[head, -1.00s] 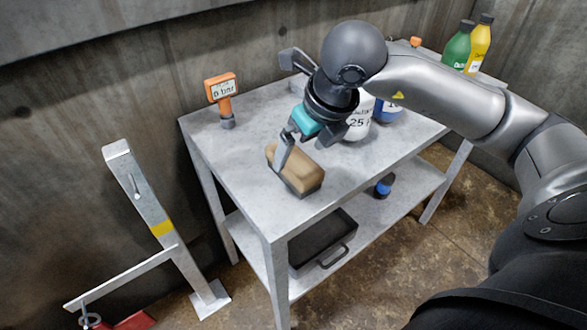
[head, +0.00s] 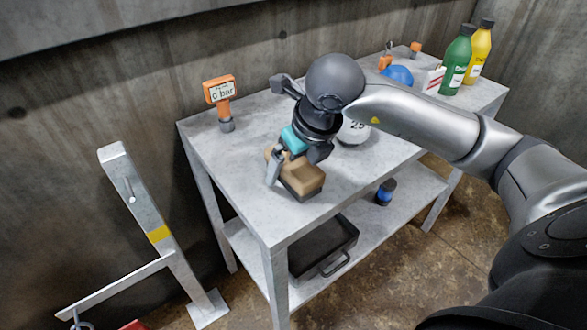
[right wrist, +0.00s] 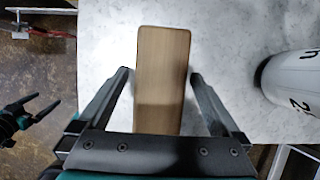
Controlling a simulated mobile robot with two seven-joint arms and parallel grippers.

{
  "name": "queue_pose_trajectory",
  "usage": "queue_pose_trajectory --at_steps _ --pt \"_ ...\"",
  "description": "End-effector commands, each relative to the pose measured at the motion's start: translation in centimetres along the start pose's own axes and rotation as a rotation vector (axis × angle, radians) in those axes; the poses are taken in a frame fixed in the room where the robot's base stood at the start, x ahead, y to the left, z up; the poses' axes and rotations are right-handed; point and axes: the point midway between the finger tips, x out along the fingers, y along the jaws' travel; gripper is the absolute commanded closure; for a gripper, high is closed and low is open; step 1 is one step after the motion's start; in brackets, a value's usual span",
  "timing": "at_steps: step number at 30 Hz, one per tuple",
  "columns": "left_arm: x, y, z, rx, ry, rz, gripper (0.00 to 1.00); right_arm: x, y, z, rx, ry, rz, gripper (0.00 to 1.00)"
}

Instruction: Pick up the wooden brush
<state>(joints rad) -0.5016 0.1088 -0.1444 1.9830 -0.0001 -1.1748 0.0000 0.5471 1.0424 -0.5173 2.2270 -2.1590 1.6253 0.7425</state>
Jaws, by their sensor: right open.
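The wooden brush (head: 304,176) lies near the front left part of the grey table top. It has a light brown block and a dark underside. My right gripper (head: 291,165) is open, low over the brush, with one finger on its left side. In the right wrist view, the brush's wooden back (right wrist: 162,75) lies between the two open fingers (right wrist: 162,90), with a gap on both sides. Its near end is hidden behind the gripper body. A dark gripper with a teal part, seemingly my left one (right wrist: 38,107), shows at the left edge with its fingers apart.
An orange gauge (head: 221,98) stands at the table's back left. A white container (head: 354,130) is just right of my gripper. Green (head: 456,62) and yellow (head: 480,52) bottles stand at the far right. The lower shelf holds a black tray (head: 322,250).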

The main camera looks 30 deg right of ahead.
Motion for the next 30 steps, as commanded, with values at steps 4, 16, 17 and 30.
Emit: queue_pose_trajectory --at_steps 4,16,17,30 --pt "0.12 -0.01 0.06 0.000 -0.001 0.000 0.02 0.06 0.00 -0.04 0.000 0.000 0.000 0.00" --pt "0.70 0.01 0.21 0.000 0.000 0.000 0.02 0.45 0.00 -0.21 0.000 0.000 0.000 0.00" --pt "0.72 0.01 0.22 0.000 0.000 0.000 0.02 0.46 0.00 -0.22 0.000 0.000 0.000 0.00" --pt "0.71 0.02 0.21 0.000 0.000 0.000 0.02 0.43 -0.01 -0.20 0.000 0.000 0.000 0.17"
